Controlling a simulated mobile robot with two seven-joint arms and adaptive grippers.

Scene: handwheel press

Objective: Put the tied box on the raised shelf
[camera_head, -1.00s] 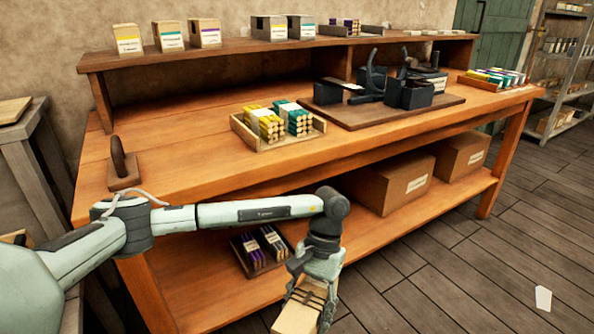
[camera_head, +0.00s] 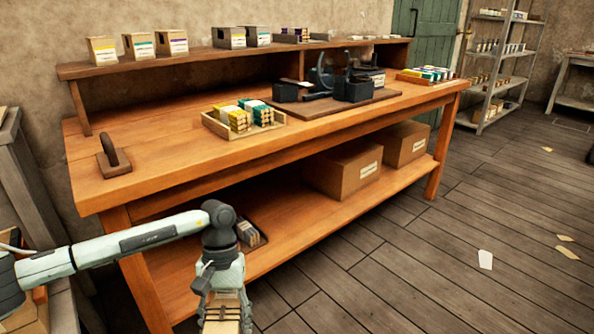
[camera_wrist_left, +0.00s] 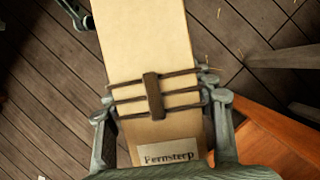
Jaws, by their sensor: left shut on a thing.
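My left gripper (camera_head: 222,298) is shut on the tied box (camera_head: 222,326), low in front of the bench at the bottom of the head view. In the left wrist view the tied box (camera_wrist_left: 147,45) is a long tan box with dark bands, a brown clasp and a label reading "Fernsterp". The left gripper's fingers (camera_wrist_left: 162,115) press its two sides. The raised shelf (camera_head: 200,58) runs along the back of the bench, well above and behind the gripper.
The raised shelf carries several small boxes (camera_head: 137,46), with gaps between some. The bench top (camera_head: 165,145) holds a handled block (camera_head: 113,160), a tray of bundles (camera_head: 240,120) and a press (camera_head: 335,85). Cartons (camera_head: 343,170) sit on the lower shelf. Floor is open at right.

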